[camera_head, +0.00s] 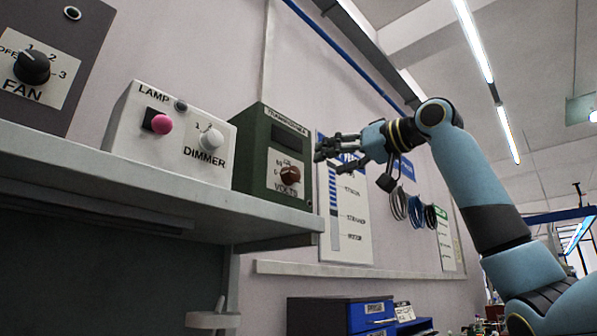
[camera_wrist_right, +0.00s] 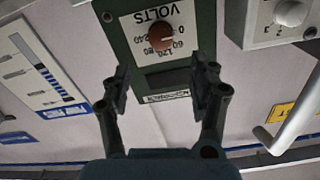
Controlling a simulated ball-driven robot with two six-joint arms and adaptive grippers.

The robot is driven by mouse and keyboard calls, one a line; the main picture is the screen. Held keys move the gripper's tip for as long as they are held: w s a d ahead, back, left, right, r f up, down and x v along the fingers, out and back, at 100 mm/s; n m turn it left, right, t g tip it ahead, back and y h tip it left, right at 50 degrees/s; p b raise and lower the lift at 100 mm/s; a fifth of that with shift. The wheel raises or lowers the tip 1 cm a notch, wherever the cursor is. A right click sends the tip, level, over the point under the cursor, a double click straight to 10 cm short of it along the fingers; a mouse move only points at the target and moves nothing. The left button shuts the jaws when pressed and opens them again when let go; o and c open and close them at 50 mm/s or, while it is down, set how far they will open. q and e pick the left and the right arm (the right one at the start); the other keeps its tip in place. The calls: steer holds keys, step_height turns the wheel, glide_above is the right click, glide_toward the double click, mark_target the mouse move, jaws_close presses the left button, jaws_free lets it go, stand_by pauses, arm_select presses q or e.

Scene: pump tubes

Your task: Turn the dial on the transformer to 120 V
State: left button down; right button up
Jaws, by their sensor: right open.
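The transformer (camera_head: 258,156) is a dark green box at the right end of the shelf, with a pale VOLTS scale. Its brown-red dial (camera_head: 290,175) sits on that scale. In the wrist view the transformer appears upside down, with the dial (camera_wrist_right: 160,38) near the top, beyond the fingertips. Scale numbers including 60 and 120 show around it, but I cannot tell where the dial points. My right gripper (camera_head: 328,158) is open and empty, just right of the transformer's front, apart from the dial. Its spread fingers (camera_wrist_right: 163,85) also show in the wrist view. My left gripper is out of view.
The shelf (camera_head: 120,172) also carries a white lamp dimmer box (camera_head: 125,125) beside the transformer and a grey fan box (camera_head: 70,45) at far left. A wall chart (camera_head: 345,215) and hanging cable coils (camera_head: 415,208) are behind my right arm. Blue drawers (camera_head: 370,315) stand below.

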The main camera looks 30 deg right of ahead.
mark_target(296, 172)
steer(key=p+x, duration=0.2)
steer(key=x, duration=0.8)
steer(key=shift+w+a+r, duration=0.15)
steer(key=shift+w+a, duration=0.05)
steer(key=shift+w, duration=0.1)
steer(key=shift+c, duration=0.2)
steer(key=c, duration=1.1)
